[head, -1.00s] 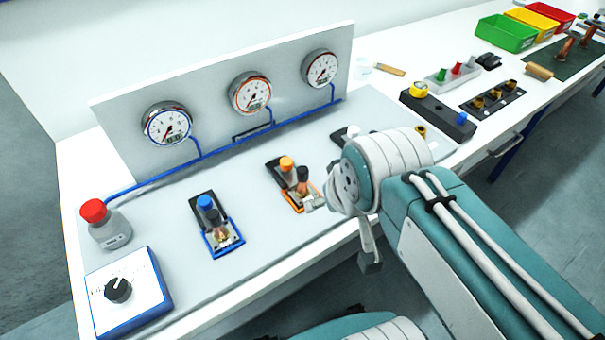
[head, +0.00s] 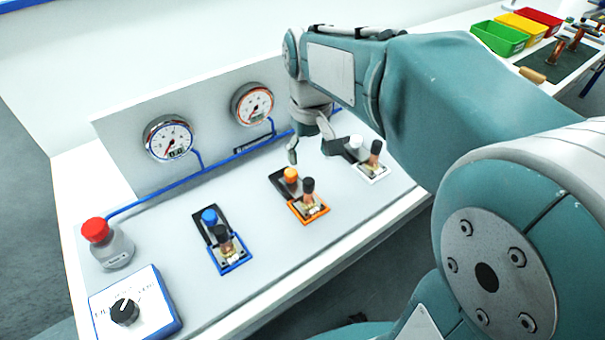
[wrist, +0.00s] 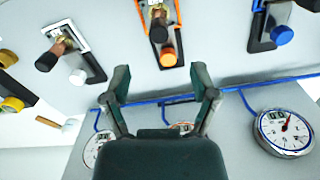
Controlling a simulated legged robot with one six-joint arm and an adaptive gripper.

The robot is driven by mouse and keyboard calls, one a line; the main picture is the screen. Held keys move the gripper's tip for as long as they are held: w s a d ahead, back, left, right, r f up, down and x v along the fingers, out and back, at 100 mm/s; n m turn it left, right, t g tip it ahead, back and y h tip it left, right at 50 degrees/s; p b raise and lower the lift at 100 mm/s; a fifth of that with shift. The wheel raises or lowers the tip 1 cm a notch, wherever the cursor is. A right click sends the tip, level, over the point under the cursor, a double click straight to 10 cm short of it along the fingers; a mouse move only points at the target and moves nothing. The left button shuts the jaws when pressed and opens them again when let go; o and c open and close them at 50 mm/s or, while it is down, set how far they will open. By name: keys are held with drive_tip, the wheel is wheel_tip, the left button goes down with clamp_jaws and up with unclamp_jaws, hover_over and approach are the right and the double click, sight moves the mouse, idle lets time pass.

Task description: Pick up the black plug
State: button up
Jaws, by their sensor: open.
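Several black-capped plugs with copper bodies stand in small fixtures on the grey board. One black plug (head: 308,186) is in the orange-edged fixture (head: 312,217), beside an orange cap (head: 291,175). Another black plug (head: 222,232) is in the blue-edged fixture, and a third (head: 376,147) is in the white-edged one. My gripper (head: 312,149) is open and empty above the board, behind the orange-edged fixture. In the wrist view its fingers (wrist: 160,74) are spread, with the orange cap (wrist: 168,58) and a black plug (wrist: 158,31) beyond the tips.
A panel with gauges (head: 168,139) and a blue pipe stands behind the fixtures. A red-capped container (head: 108,247) and a dial box (head: 135,305) are at the left. Green, yellow and red bins (head: 499,38) are far right. The board's front strip is clear.

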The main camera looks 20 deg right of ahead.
sight(308, 181)
wheel_tip(308, 181, down, 11)
drive_tip(key=shift+w+r, duration=0.1)
clamp_jaws()
idle(0.5)
